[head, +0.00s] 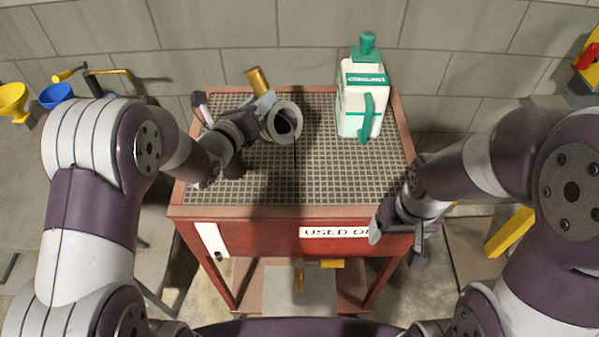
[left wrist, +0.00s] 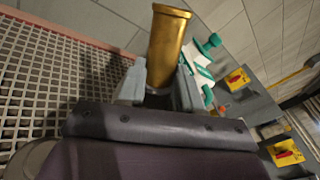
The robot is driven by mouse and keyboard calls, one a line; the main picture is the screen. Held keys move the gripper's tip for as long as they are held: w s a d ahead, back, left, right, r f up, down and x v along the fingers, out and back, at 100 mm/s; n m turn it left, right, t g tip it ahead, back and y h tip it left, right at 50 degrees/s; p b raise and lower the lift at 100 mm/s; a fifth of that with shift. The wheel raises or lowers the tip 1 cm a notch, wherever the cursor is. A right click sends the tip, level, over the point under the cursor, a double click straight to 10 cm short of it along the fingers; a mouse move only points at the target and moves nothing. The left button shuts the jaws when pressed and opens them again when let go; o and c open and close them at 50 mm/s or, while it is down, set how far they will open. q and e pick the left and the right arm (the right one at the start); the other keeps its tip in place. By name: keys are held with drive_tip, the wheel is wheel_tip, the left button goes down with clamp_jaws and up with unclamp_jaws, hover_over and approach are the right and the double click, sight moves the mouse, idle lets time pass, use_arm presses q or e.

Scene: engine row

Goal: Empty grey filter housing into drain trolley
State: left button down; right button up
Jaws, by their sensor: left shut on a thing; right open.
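The grey filter housing (head: 283,122) is tipped over the drain trolley, its round dark mouth facing the front of the trolley. A thin dark line runs down from its lip towards the grid and looks like a stream of liquid. My left gripper (head: 264,101) is shut on the housing's brass handle (head: 257,80); the brass also stands between the fingers in the left wrist view (left wrist: 166,48). The red drain trolley (head: 290,212) has a grid top and a "USED OI…" label, partly hidden by my right arm. My right gripper (head: 398,243) is open and empty at the trolley's front right.
A white coolant jug (head: 350,113) with green cap and handle stands on the grid's back right. Yellow (head: 12,101) and blue (head: 56,95) funnels are at the far left. A block wall is behind. The grid's front middle is clear.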

use_arm(q)
drive_tip(key=shift+w, duration=0.1)
drive_tip(key=shift+d, duration=0.15)
drive_tip(key=shift+f+m, duration=0.1)
drive_tip(key=shift+m, duration=0.2)
drive_tip(key=shift+s+d, duration=0.1)
drive_tip(key=shift+s, duration=0.15)
drive_tip(key=shift+m, duration=0.3)
drive_tip(key=shift+s+d, duration=0.1)
drive_tip(key=shift+d, duration=0.05)
idle(0.3)
drive_tip(key=shift+f, duration=0.15)
drive_tip(key=shift+s+d+m+t+b, duration=0.1)
drive_tip(key=shift+s+m+t+b, duration=0.05)
drive_tip(key=shift+m+t+b, duration=0.15)
drive_tip(key=shift+f, duration=0.1)
idle(0.3)
